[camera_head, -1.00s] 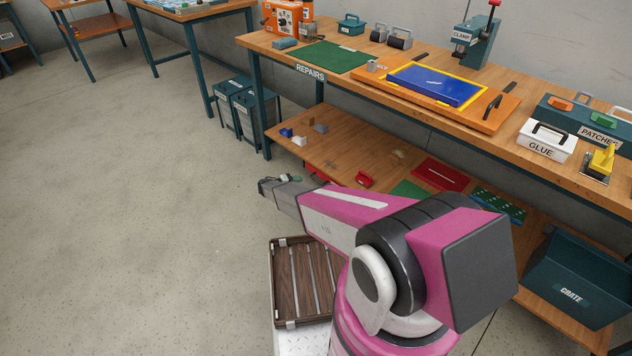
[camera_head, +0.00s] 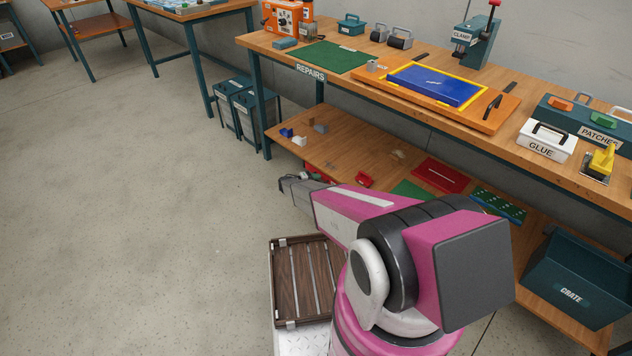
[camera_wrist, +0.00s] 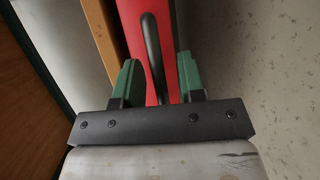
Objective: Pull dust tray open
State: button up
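In the wrist view, a red panel (camera_wrist: 133,20), which looks like the front of the dust tray, carries a dark curved handle (camera_wrist: 152,50). My gripper (camera_wrist: 158,62) has two green fingers set apart, one on each side of the handle. Red surface shows between the handle and the fingers, so it is not gripped. Whether the fingers touch the panel cannot be told. In the head view, the end of my arm is low beside the lower shelf, and the fingers and handle are hidden there.
The repairs bench (camera_head: 440,98) with its lower shelf (camera_head: 345,150) runs along the right. Dark bins (camera_head: 240,108) stand beyond my arm. A teal crate (camera_head: 575,280) sits at lower right. The concrete floor (camera_head: 130,220) on the left is clear.

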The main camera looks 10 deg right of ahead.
grip_shut()
jog(key=s+a, duration=0.8)
jog(key=a, duration=0.3)
jog(key=shift+s+a, duration=0.2)
jog(key=shift+a, duration=0.1)
grip_release()
jog(key=v, duration=1)
jog(key=shift+a, duration=0.4)
jog(key=shift+s+r, duration=0.1)
